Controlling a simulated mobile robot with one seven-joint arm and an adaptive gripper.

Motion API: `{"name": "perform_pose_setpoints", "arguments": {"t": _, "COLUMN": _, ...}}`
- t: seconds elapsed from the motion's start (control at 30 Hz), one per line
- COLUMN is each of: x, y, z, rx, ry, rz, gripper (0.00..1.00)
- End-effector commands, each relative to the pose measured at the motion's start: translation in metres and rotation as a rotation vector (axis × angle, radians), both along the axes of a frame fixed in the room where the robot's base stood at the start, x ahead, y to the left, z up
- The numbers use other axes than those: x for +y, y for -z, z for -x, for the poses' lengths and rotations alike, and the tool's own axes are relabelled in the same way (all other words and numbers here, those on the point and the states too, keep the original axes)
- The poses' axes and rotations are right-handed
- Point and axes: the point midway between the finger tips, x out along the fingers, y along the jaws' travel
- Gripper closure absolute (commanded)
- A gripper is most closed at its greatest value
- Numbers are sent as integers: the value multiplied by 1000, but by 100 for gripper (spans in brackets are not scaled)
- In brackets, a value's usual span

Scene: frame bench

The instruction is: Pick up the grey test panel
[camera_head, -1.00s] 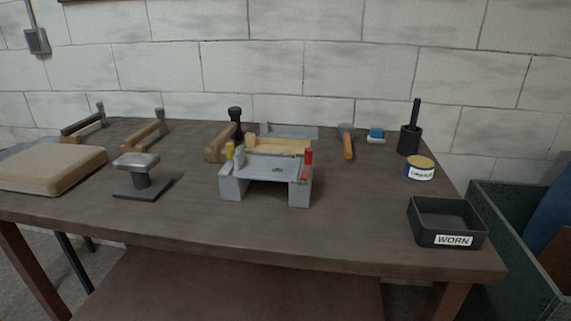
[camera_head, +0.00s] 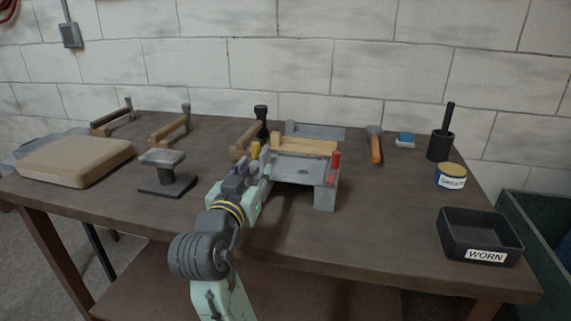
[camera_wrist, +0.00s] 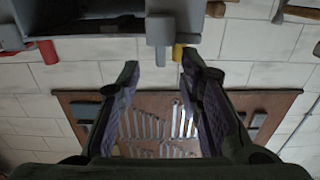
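A flat grey panel (camera_head: 300,172) with a small dark oval mark lies across the top of a grey fixture (camera_head: 326,197) mid-bench. A yellow peg (camera_head: 255,150) stands at its left and a red peg (camera_head: 336,160) at its right. My gripper (camera_head: 242,170) is at the fixture's left side, hiding part of it; I cannot tell whether it touches. In the wrist view my gripper (camera_wrist: 160,70) is open, with nothing between the fingers. There the red peg (camera_wrist: 48,52) and yellow peg (camera_wrist: 178,52) show beyond the fingertips, beside grey fixture parts.
Behind the fixture lie a wooden block (camera_head: 303,145) and a grey rail (camera_head: 315,131). A beige pad (camera_head: 75,158) and a small stand (camera_head: 165,178) are left. A hammer (camera_head: 375,145), a tin (camera_head: 450,175) and a WORN tray (camera_head: 480,230) are right.

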Motion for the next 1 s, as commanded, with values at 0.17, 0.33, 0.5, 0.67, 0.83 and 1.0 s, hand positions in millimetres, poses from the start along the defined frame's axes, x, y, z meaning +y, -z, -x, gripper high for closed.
{"name": "perform_pose_setpoints", "arguments": {"t": 0.17, "x": -5, "y": -1, "z": -16, "rx": 1, "ry": 0, "rz": 1, "gripper": 67}}
{"name": "perform_pose_setpoints", "arguments": {"t": 0.33, "x": -12, "y": -2, "z": -41, "rx": 1, "ry": 0, "rz": 1, "gripper": 67}}
{"name": "perform_pose_setpoints", "arguments": {"t": 0.5, "x": -16, "y": 0, "z": -54, "rx": 0, "ry": -2, "rz": 1, "gripper": 67}}
{"name": "perform_pose_setpoints", "arguments": {"t": 0.67, "x": -16, "y": 0, "z": -55, "rx": -1, "ry": -3, "rz": 0, "gripper": 67}}
{"name": "perform_pose_setpoints", "arguments": {"t": 0.83, "x": -16, "y": 0, "z": -54, "rx": -1, "ry": -3, "rz": 0, "gripper": 74}}
{"name": "perform_pose_setpoints", "arguments": {"t": 1.0, "x": -16, "y": 0, "z": -54, "rx": -1, "ry": -3, "rz": 0, "gripper": 85}}
